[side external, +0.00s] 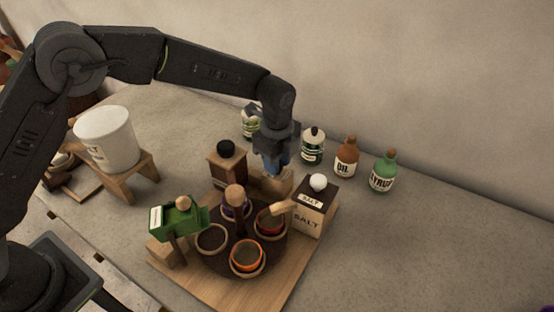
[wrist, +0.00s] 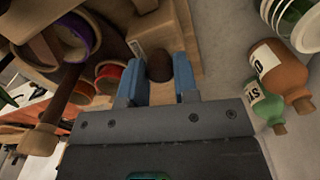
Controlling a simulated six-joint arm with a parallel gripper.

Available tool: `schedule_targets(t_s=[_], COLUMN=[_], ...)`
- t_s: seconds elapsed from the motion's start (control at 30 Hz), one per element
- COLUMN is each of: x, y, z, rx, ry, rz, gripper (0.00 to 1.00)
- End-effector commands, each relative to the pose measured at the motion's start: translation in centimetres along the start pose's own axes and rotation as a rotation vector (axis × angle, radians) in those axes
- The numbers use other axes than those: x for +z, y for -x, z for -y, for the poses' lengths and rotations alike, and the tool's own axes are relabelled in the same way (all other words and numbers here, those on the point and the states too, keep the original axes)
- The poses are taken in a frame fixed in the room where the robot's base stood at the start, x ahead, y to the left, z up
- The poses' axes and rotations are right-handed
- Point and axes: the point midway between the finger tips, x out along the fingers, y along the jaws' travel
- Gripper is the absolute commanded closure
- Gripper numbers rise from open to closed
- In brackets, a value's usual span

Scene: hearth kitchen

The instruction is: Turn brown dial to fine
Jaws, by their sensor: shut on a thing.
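The brown dial (wrist: 158,67) is a dark rounded knob on a pale wooden block (wrist: 180,28). It sits between the two blue fingers of my gripper (wrist: 160,64), which is shut on it. In the side external view, my gripper (side external: 273,166) points down at the wooden block (side external: 268,183) at the back of the wooden board. The dial is hidden there by the fingers. No "fine" mark can be read in either view.
Close by stand a brown box with a black knob (side external: 227,172), a salt box (side external: 313,211) and a dark round tray with several cups (side external: 247,257). Several bottles (side external: 346,158) line the wall. A green device (side external: 175,219) stands at front left. The counter's right side is clear.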

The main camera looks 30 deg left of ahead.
Motion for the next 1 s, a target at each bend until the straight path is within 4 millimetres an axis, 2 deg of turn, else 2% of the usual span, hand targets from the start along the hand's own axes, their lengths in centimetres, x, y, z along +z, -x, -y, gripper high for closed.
schedule_targets(t_s=[0.3, 0.33, 0.57, 0.83, 1.0], x=[-0.1, -0.1, -0.1, 0.0, 0.0], y=[0.1, 0.1, 0.1, 0.1, 1.9], z=[0.0, 0.0, 0.0, 0.0, 0.1], rx=[-0.002, -0.002, -0.001, -0.001, -0.004], ry=[-0.004, -0.003, -0.002, -0.001, -0.001], rz=[-0.001, -0.001, 0.000, 0.000, 0.000], gripper=[0.96, 0.69, 0.47, 0.46, 0.46])
